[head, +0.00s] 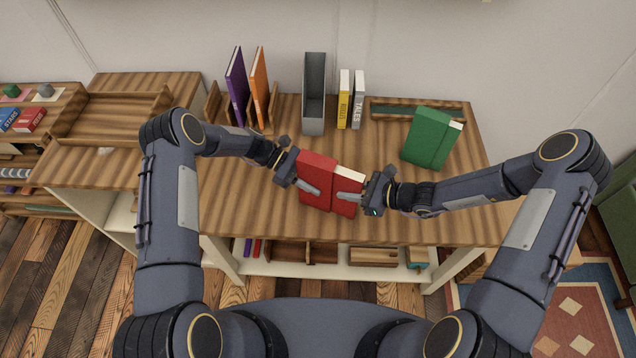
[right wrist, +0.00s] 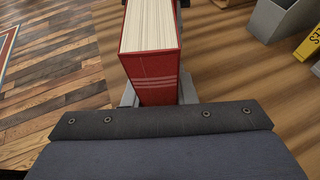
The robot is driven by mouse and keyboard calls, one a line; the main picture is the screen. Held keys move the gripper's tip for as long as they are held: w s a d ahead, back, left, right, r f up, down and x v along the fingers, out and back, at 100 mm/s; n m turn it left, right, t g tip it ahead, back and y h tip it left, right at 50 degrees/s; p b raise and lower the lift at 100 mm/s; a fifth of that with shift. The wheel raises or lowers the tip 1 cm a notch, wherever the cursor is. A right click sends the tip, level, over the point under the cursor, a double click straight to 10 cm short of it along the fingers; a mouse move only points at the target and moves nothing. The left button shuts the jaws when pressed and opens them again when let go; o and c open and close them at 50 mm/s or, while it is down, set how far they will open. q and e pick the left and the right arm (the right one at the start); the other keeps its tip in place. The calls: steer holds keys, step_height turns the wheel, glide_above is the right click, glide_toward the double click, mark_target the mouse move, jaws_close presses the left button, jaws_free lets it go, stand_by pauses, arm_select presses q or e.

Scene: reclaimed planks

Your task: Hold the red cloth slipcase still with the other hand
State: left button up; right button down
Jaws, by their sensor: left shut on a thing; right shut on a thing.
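The red cloth slipcase (head: 317,167) stands upright near the front middle of the table. A red book (head: 344,207) with pale pages sticks out of its right side. In the right wrist view the book (right wrist: 156,77) shows its striped red spine and page block. My left gripper (head: 308,187) is shut on the slipcase from the left, one finger across its near face. My right gripper (head: 350,197) is shut on the book from the right, with finger parts on both sides of the spine. The far fingers are hidden, and how deep the book sits inside cannot be seen.
The striped wooden table (head: 240,200) is clear around the slipcase. A green slipcase with a book (head: 430,138) stands at the right. Behind are a grey holder (head: 314,95), a yellow book (head: 343,100), a grey book (head: 358,100), and purple (head: 237,85) and orange books (head: 259,85).

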steer(key=shift+r, duration=0.25)
stand_by(0.4)
steer(key=shift+w+a, duration=0.1)
steer(key=shift+a, duration=0.15)
